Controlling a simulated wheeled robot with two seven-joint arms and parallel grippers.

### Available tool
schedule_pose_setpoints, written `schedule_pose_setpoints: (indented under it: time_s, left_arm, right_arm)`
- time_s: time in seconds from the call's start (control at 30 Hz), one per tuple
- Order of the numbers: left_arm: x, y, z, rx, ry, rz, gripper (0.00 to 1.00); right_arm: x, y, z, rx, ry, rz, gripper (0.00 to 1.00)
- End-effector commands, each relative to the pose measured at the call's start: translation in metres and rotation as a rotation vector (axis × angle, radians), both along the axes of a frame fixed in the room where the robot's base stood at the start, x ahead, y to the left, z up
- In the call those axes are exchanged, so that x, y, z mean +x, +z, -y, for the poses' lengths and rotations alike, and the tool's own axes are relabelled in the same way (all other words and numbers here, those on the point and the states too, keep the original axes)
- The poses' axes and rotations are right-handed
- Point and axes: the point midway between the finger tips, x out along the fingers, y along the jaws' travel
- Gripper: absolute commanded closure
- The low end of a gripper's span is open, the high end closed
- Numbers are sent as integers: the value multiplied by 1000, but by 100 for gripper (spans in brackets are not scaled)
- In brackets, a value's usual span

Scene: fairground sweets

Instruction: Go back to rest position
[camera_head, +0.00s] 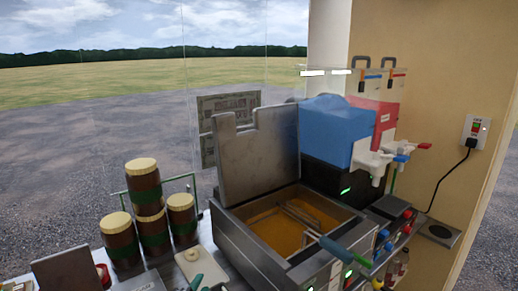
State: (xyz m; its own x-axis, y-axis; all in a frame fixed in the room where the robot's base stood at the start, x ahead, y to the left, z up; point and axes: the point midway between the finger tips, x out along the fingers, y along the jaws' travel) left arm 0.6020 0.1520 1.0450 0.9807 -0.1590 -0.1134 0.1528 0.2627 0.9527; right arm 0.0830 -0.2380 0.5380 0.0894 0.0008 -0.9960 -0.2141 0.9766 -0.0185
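Neither of my grippers can be made out in the head view, and no fingertips show. The steel fryer (262,266) stands at the centre with its lid (258,152) raised. Amber oil (277,232) fills its basin. A wire frame lies in the oil, and a teal handle (337,247) sticks out over the front right rim.
Brown jars with cream lids (152,232) are stacked left of the fryer. A cream board (202,267) lies before them. Blue (337,128) and red (386,116) drink dispensers with taps stand behind right. A wall socket (475,128) with a cable is at far right.

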Motion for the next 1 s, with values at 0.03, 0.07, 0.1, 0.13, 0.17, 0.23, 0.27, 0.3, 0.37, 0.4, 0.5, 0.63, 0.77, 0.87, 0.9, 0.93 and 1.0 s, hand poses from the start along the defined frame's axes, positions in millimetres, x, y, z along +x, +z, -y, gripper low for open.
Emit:
schedule_pose_setpoints:
  time_s: [0.03,0.07,0.1,0.13,0.17,0.23,0.27,0.3,0.37,0.4,0.5,0.63,0.77,0.87,0.9,0.93,1.0]
  left_arm:
    - [-26,-16,-8,-114,82,-102,68]
    - [-41,-24,-15,-180,134,-165,68]
    - [-63,-36,-23,-267,203,-251,68]
    - [-80,-45,-28,-327,254,-316,68]
    - [-97,-52,-33,-383,304,-380,68]
    - [-136,-67,-41,-494,407,-513,68]
    - [-151,-72,-44,-533,445,-560,68]
    - [-169,-76,-46,-574,489,-618,68]
    - [-194,-82,-49,-627,547,-695,68]
    - [-209,-84,-51,-657,582,-741,68]
    - [-243,-88,-53,-717,656,-840,68]
    - [-281,-89,-54,-774,739,-949,68]
    - [-316,-87,-55,-818,812,-1045,68]
    - [-341,-83,-55,-844,865,-1114,68]
    - [-342,-91,-54,-845,874,-1125,68]
    - [-339,-100,-54,-841,873,-1125,68]
    - [-335,-115,-54,-839,874,-1128,68]
  right_arm:
    - [0,0,0,0,0,0,64]
    - [0,0,0,0,0,0,64]
    - [0,0,0,0,0,0,64]
    - [0,0,0,0,0,0,64]
    - [0,0,0,0,0,0,64]
    - [0,0,0,0,0,0,64]
    - [0,0,0,0,0,0,64]
    - [0,0,0,0,0,0,64]
    - [0,0,0,0,0,0,64]
    - [0,0,0,0,0,0,64]
    - [0,0,-1,1,-1,0,64]
    - [0,0,-2,3,-1,0,64]
    - [1,0,-4,5,-2,1,64]
    - [1,0,-5,6,-3,1,64]
    - [1,-3,-5,6,-3,1,64]
    - [1,-4,-5,6,-2,2,64]
    - [1,-7,-5,6,-3,1,64]
